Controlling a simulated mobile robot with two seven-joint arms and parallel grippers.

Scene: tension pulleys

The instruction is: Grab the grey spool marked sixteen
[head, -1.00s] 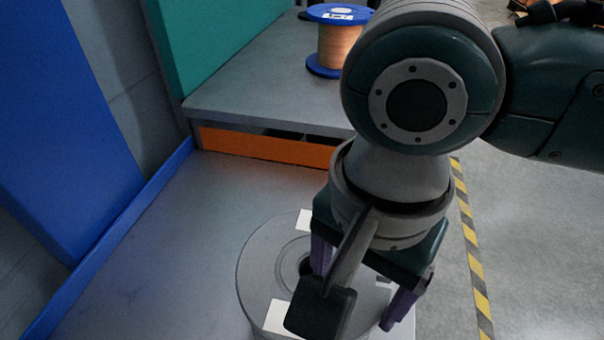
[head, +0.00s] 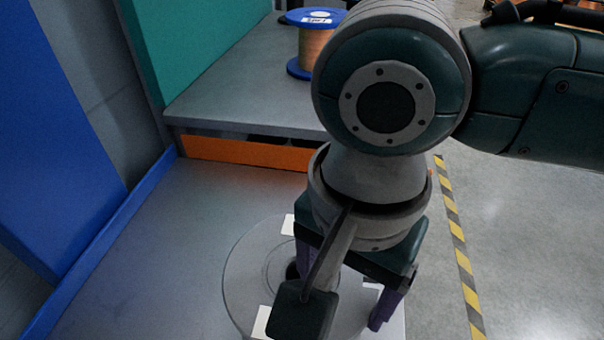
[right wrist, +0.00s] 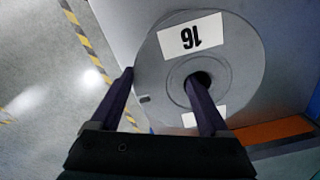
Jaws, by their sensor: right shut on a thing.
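The grey spool (head: 245,270) lies flat on the grey surface, with white labels on its upper flange. In the right wrist view the spool (right wrist: 245,70) shows a label reading 16, upside down, and a dark centre hole. My right gripper (head: 338,290) points down over the spool's right part and hides some of it. In the right wrist view the right gripper (right wrist: 162,78) has one finger in the centre hole and the other outside the rim, shut on the flange between. Whether the spool is lifted cannot be told. My left gripper is not in view.
A copper-wire spool with blue flanges (head: 316,42) stands on a raised grey shelf (head: 235,105) with an orange front edge (head: 245,152). A blue edge (head: 105,245) bounds the surface at left. Yellow-black floor tape (head: 455,235) runs at right.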

